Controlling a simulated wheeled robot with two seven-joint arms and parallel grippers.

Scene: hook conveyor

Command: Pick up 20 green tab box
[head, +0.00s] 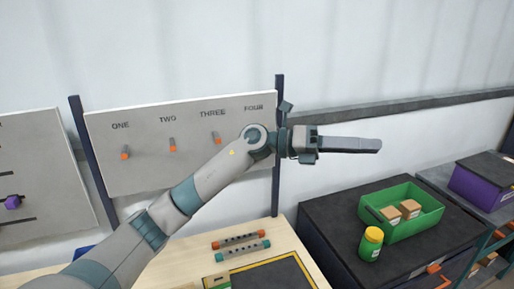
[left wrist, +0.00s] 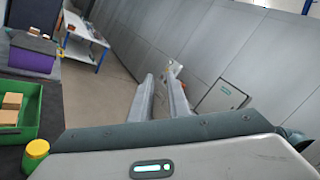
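A small cardboard box with a green tab (head: 219,282) is cut off at the bottom edge of the head view, on the wooden table. No number can be read on it. Two brown boxes (head: 409,208) lie in a green bin (head: 417,224); they also show at the left of the left wrist view (left wrist: 10,109). My left gripper (head: 378,146) is raised in front of the wall, pointing right, well above the table and bin. In the left wrist view its fingers (left wrist: 160,76) stand apart with nothing between them. My right gripper is not in view.
A yellow-lidded green jar (head: 371,244) stands on the dark cabinet beside the bin. A teal bar (head: 242,251) and an orange-ended bar lie on the table (head: 165,270). A board (head: 185,140) with pegs labelled ONE to FOUR stands behind. A purple box (head: 482,184) is far right.

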